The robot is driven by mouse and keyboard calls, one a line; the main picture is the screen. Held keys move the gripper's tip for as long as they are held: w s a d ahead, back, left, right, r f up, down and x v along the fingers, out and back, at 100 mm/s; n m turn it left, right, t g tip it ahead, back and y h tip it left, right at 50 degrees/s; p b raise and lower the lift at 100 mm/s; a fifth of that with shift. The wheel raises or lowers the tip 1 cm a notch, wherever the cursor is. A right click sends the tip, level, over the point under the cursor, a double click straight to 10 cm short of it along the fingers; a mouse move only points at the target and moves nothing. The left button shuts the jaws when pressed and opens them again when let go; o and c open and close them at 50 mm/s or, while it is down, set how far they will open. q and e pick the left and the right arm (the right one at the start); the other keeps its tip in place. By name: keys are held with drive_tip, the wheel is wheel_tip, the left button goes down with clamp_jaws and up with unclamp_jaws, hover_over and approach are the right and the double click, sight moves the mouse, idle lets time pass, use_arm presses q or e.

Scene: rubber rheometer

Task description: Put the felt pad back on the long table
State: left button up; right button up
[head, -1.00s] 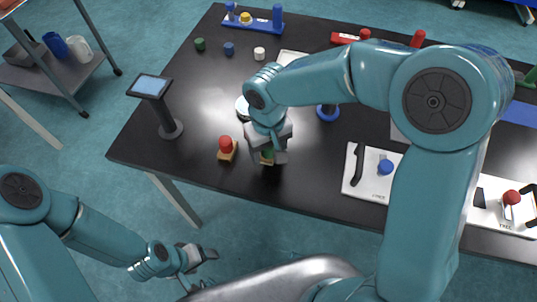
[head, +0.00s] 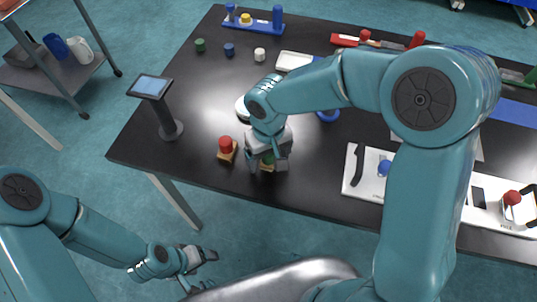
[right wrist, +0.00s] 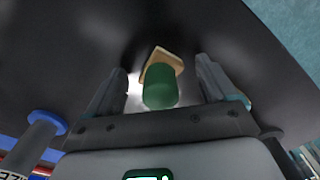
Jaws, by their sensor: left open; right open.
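The long table (head: 310,185) is black and fills the middle of the head view. I cannot pick out the felt pad for certain in either view. My right gripper (head: 268,163) is open, low over the table's front edge area. A green cylinder (right wrist: 160,86) on a tan wooden block (right wrist: 163,57) lies between its two spread fingers in the right wrist view, with gaps on both sides. In the head view the gripper mostly hides this piece. My left gripper (head: 207,256) is open and empty, off the table, over the floor.
A red-topped wooden block (head: 227,149) stands just left of my right gripper. A tablet on a stand (head: 152,88) is at the table's left. A white round dish (head: 241,108) is partly behind my right arm.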

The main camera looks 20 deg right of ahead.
wheel_tip(320, 180, up, 12)
drive_tip(key=shift+r+p, duration=0.1)
drive_tip(key=shift+p, duration=0.45)
use_arm(q)
drive_tip(key=shift+r, duration=0.6)
drive_tip(key=shift+s, duration=0.1)
